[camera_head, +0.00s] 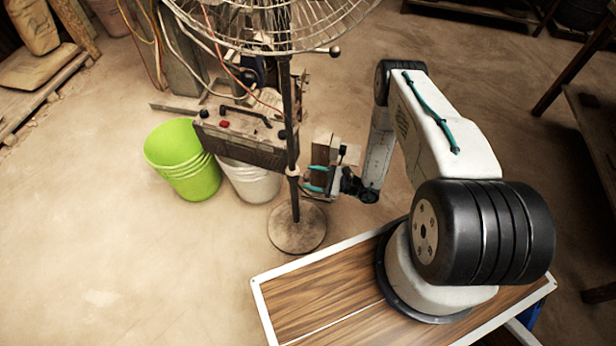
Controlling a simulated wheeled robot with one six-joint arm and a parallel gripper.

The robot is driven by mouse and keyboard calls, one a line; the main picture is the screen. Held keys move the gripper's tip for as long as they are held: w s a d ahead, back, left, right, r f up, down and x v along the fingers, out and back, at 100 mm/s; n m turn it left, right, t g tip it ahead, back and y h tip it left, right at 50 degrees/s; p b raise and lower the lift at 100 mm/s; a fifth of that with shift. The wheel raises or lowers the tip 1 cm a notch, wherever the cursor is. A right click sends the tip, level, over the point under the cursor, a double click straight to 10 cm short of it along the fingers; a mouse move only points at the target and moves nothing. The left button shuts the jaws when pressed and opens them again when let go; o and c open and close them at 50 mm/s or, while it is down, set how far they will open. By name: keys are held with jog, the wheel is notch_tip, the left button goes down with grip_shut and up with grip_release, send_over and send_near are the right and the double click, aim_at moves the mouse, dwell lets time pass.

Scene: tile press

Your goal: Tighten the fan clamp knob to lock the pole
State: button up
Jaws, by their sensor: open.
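A standing fan has a wire cage (270,25) at the top, a dark upright pole (289,100) and a round floor base (297,229). A pale clamp collar (292,171) sits around the pole's lower part. Its knob is too small to make out clearly beside my gripper. My gripper (313,179), with teal fingers, is open just right of the pole at about the collar's height, fingers pointing left at it. I cannot tell whether it touches the clamp.
A brown control box (243,138) stands behind the pole at left, by a green bucket (183,160) and a white bucket (250,181). A dark ball-ended rod (335,51) sticks out under the cage.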

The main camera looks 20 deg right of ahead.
jog(key=shift+x, duration=0.95)
jog(key=c, duration=1)
jog(key=shift+s+m, duration=0.1)
jog(key=shift+m, duration=2.2)
jog(key=o, duration=1)
jog(key=v, duration=0.7)
jog(key=shift+s+d, duration=0.25)
jog(key=shift+d, duration=0.05)
